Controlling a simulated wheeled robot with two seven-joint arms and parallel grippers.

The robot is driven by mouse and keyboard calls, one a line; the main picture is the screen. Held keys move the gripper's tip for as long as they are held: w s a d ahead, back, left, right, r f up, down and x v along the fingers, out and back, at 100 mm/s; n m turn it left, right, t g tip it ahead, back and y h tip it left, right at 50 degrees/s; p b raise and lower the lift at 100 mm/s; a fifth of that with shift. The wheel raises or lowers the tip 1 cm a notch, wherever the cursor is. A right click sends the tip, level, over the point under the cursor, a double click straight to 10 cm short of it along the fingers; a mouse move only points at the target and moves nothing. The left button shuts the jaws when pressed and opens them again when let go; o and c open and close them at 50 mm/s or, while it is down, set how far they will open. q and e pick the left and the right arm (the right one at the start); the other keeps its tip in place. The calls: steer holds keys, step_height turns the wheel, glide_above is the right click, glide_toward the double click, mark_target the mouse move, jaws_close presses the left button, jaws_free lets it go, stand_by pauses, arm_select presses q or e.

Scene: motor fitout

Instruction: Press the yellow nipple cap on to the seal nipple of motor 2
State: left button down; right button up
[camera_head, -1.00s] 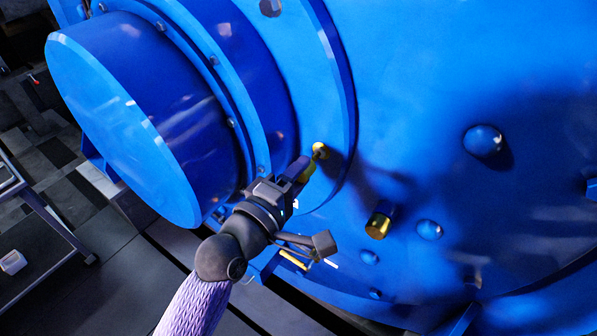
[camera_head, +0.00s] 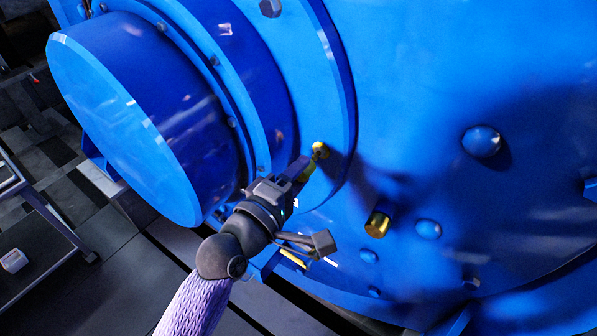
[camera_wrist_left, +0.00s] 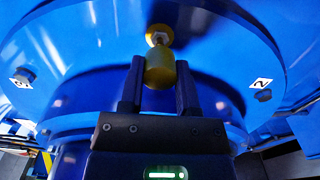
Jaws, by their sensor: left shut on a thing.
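The big blue motor (camera_head: 440,90) fills most of the head view. A plate marked 2 (camera_wrist_left: 262,83) shows on it in the left wrist view. My left gripper (camera_head: 303,170) is shut on the yellow cap (camera_wrist_left: 160,72), which sits between its two fingers. The seal nipple (camera_head: 320,150) stands out of the blue flange just beyond the cap, with a yellow base and a pale tip. In the left wrist view the nipple (camera_wrist_left: 158,36) is right in front of the cap, nearly in line. I cannot tell whether cap and nipple touch. My right gripper is not in view.
A brass-ended plug (camera_head: 378,225) and several blue domed bolts (camera_head: 482,141) stick out of the motor to the right. The blue cylindrical end (camera_head: 130,115) bulges out left of my arm. A cart (camera_head: 40,215) stands at the left on dark floor.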

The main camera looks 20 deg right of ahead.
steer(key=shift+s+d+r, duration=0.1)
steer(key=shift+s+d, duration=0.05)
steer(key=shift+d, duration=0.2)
arm_select(q)
steer(key=shift+w+d, duration=0.15)
steer(key=shift+d, duration=0.05)
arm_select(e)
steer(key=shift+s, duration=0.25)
arm_select(q)
steer(key=shift+w+d, duration=0.15)
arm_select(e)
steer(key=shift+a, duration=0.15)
arm_select(q)
steer(key=shift+w+d, duration=0.2)
steer(key=shift+d, duration=0.15)
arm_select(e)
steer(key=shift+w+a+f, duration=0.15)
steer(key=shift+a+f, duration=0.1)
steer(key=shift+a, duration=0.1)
arm_select(q)
steer(key=shift+w+d+b, duration=0.25)
steer(key=shift+b, duration=0.1)
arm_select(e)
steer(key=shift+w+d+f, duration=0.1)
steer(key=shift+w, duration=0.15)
arm_select(q)
steer(key=shift+w+d, duration=0.15)
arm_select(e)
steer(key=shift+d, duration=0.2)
